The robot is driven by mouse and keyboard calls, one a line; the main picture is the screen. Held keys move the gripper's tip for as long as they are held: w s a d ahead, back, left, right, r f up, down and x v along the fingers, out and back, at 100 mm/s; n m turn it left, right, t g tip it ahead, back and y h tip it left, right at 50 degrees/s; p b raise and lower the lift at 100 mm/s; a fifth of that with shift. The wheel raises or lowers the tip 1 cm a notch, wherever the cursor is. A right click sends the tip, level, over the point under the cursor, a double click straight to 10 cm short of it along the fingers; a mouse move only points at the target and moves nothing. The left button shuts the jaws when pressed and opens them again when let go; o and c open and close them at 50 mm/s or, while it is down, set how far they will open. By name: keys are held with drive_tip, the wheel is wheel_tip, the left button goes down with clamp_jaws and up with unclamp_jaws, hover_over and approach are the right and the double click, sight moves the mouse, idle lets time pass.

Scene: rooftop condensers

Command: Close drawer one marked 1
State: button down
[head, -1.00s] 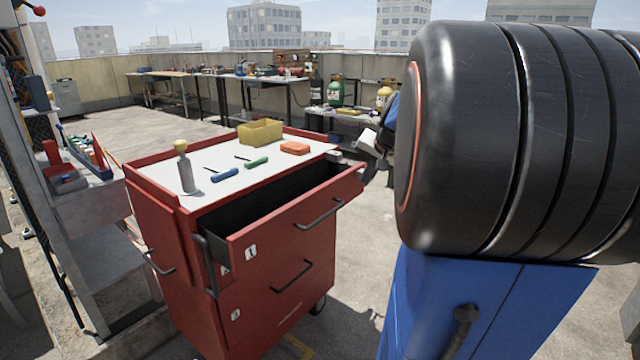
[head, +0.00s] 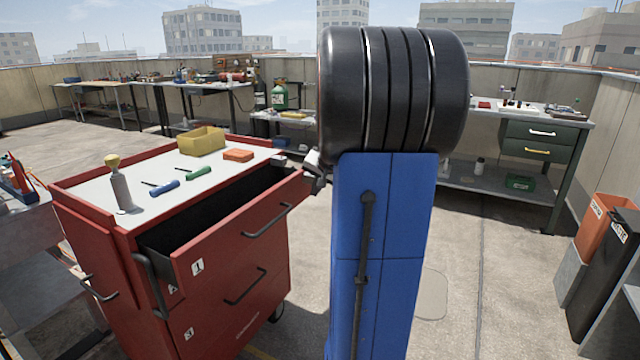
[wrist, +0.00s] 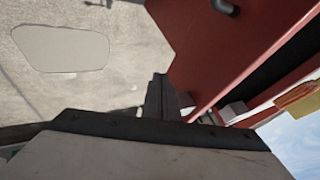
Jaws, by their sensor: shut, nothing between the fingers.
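The red tool cart (head: 90,245) stands at left in the head view. Its top drawer, marked 1 (head: 250,235), is pulled out, with its dark inside showing and a black bar handle (head: 268,221) on its front. The drawer below it is shut. My gripper (head: 311,165) is at the far right end of drawer 1's front, mostly hidden behind my arm. In the wrist view my gripper (wrist: 161,97) is shut and empty, close beside the red drawer front (wrist: 225,55); I cannot tell whether they touch.
A green workbench (head: 540,150) stands behind at right, with orange and black bins (head: 603,222) at the right edge. Floor right of my arm is clear.

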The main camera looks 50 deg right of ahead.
drive_tip(key=shift+w+a+r, duration=0.1)
drive_tip(key=shift+w+a, duration=0.2)
drive_tip(key=shift+w, duration=0.6)
drive_tip(key=shift+w+a+r, duration=0.1)
drive_tip(key=shift+w+a, duration=0.15)
drive_tip(key=shift+w, duration=0.6)
drive_tip(key=w+a, duration=0.1)
drive_tip(key=w, duration=0.3)
drive_tip(key=w+a, duration=0.1)
drive_tip(key=w, duration=0.3)
drive_tip(key=w+a, duration=0.1)
drive_tip(key=w, duration=0.3)
drive_tip(key=shift+w+a, duration=0.2)
drive_tip(key=shift+w, duration=0.1)
drive_tip(key=shift+w+r, duration=0.1)
drive_tip(key=shift+w, duration=0.05)
